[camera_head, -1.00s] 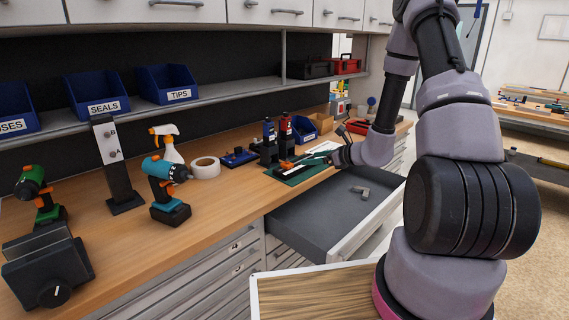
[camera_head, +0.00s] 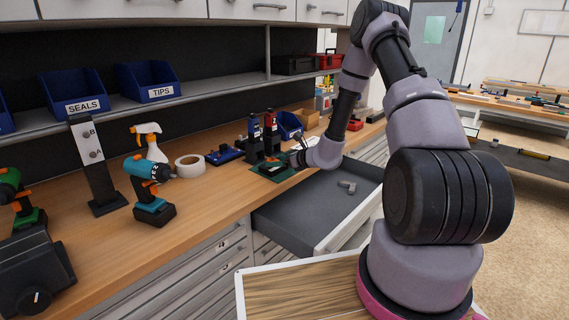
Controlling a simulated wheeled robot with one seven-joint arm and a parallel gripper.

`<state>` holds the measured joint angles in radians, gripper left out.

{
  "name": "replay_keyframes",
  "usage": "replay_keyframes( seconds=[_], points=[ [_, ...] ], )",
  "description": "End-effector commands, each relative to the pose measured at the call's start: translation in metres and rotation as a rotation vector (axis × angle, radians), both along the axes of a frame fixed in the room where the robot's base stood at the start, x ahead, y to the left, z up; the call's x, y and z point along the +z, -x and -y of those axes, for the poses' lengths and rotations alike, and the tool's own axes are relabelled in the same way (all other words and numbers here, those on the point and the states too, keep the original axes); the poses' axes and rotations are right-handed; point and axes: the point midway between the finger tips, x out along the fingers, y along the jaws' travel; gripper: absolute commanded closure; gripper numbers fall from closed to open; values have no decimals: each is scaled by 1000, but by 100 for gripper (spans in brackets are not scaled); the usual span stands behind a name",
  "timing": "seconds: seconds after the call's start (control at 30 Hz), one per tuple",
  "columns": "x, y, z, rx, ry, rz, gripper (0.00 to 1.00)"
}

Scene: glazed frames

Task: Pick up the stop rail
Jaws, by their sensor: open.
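I cannot tell for sure which thing is the stop rail. My gripper (camera_head: 297,152) is small and far off, at the end of my arm above the dark green mat (camera_head: 272,172) on the workbench. Its jaws are open, but the fingertips are hard to make out. The hand and forearm hide part of the bench behind them. A small grey angled part (camera_head: 347,187) lies in the open drawer (camera_head: 300,212), below and to the right of my gripper.
The wooden bench (camera_head: 190,205) holds a teal drill (camera_head: 150,190), spray bottle (camera_head: 149,140), tape roll (camera_head: 190,166), labelled post (camera_head: 92,160) and two dark upright tools (camera_head: 262,137). Blue bins (camera_head: 75,92) line the shelf above. A wood-topped surface (camera_head: 300,290) is in front.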

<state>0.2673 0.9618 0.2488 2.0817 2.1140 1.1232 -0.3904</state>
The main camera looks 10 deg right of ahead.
Motion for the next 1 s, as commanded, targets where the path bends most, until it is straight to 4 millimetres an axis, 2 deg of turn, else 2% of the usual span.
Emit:
replay_keyframes(
  seconds=[0.27,0.4,0.47,0.5,1.0],
  points=[
    [-1,-3,-2,-1,0,0,20],
    [-1,-3,-1,-1,0,0,74],
    [-1,-3,-1,-1,0,0,96],
    [-1,-3,-1,-1,0,0,100],
    [-1,-2,-1,-1,0,0,100]
  ],
)
